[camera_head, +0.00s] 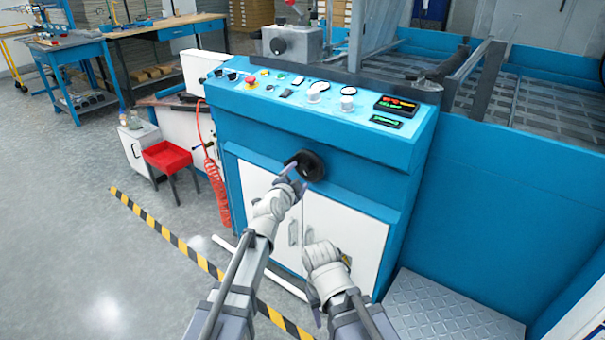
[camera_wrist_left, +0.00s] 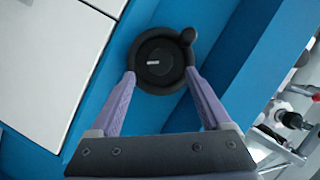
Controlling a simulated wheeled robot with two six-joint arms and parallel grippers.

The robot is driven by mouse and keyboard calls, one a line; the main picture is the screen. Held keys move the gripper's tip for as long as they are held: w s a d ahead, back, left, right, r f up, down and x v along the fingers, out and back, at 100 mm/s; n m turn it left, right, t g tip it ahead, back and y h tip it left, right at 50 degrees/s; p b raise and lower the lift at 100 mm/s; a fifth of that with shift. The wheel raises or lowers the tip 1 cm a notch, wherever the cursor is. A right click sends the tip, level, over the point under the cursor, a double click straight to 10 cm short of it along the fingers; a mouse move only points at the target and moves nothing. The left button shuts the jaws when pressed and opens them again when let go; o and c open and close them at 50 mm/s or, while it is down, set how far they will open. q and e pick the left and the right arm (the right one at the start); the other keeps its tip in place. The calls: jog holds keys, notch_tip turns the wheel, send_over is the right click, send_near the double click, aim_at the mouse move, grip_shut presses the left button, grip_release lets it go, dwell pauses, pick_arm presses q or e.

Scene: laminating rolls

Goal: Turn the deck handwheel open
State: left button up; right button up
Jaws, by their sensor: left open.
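The deck handwheel (camera_head: 313,165) is a round black wheel on the blue front face of the console, below the sloping control panel. In the left wrist view the handwheel (camera_wrist_left: 158,62) faces me, with a small round knob on its upper right rim. My left gripper (camera_head: 296,178) is at the wheel's lower left side in the head view. In the left wrist view its open fingertips (camera_wrist_left: 160,76) lie on either side of the wheel's lower part; I cannot tell whether they touch it. My right wrist shows lower down before the white cabinet doors; its fingers are mostly hidden.
The control panel (camera_head: 290,92) carries buttons, gauges and displays. White cabinet doors (camera_head: 345,235) are below the wheel. A metal step plate (camera_head: 450,315) lies at right. Floor at left is open.

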aim_at(304, 170)
pick_arm(q)
jog(key=b+x, duration=0.1)
jog(key=x, duration=0.4)
jog(key=shift+w, duration=0.1)
grip_shut()
dwell(0.5)
